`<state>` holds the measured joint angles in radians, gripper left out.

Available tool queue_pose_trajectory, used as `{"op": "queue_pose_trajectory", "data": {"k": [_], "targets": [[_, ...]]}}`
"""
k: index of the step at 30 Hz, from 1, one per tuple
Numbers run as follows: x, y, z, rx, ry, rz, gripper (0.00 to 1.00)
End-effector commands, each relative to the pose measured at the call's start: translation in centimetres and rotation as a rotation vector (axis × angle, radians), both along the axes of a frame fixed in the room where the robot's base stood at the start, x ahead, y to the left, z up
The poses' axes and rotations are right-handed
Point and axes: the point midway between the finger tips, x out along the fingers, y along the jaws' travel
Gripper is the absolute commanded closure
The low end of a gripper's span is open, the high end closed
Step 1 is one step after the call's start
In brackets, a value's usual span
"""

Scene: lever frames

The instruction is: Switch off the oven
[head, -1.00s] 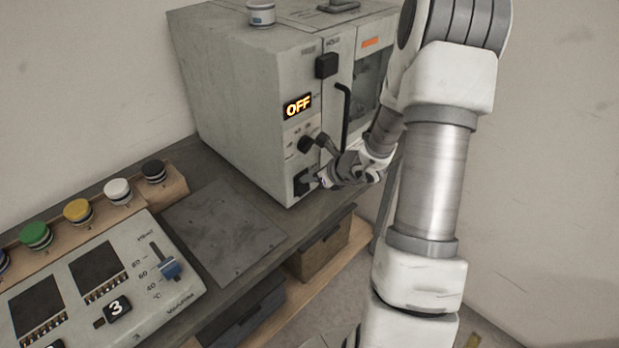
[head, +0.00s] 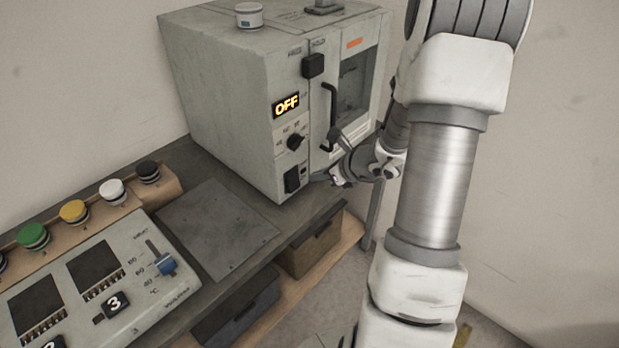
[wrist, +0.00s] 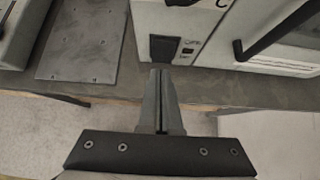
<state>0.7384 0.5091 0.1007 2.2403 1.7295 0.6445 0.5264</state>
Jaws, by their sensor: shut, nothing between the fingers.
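The oven (head: 215,110) is a grey-white box on the bench, and its lit display (head: 286,105) reads OFF. A round black knob (head: 295,142) sits below the display. A black rocker switch (head: 292,180) is low on the front panel; it also shows in the wrist view (wrist: 163,48). A black door handle (head: 329,115) is to the right of the knob. My gripper (wrist: 161,72) is shut and empty, its fingertips just in front of the switch in the wrist view. I cannot tell whether they touch it. In the head view my gripper (head: 318,178) is just right of the switch.
A control panel (head: 130,255) with a blue slider (head: 166,264) and a row of coloured buttons is at left. A flat grey plate (head: 215,222) lies on the bench.

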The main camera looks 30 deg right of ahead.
Motion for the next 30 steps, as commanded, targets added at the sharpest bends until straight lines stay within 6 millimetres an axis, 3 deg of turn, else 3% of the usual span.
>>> {"op": "queue_pose_trajectory", "data": {"k": [3,10,30], "targets": [[-1.4,-0.6,2.2,-0.002,-0.002,-0.002,1.00],[-3.1,-1.1,4.2,0.001,0.000,-0.001,1.00],[-3.4,-1.1,4.6,-0.001,0.001,0.005,1.00]]}}
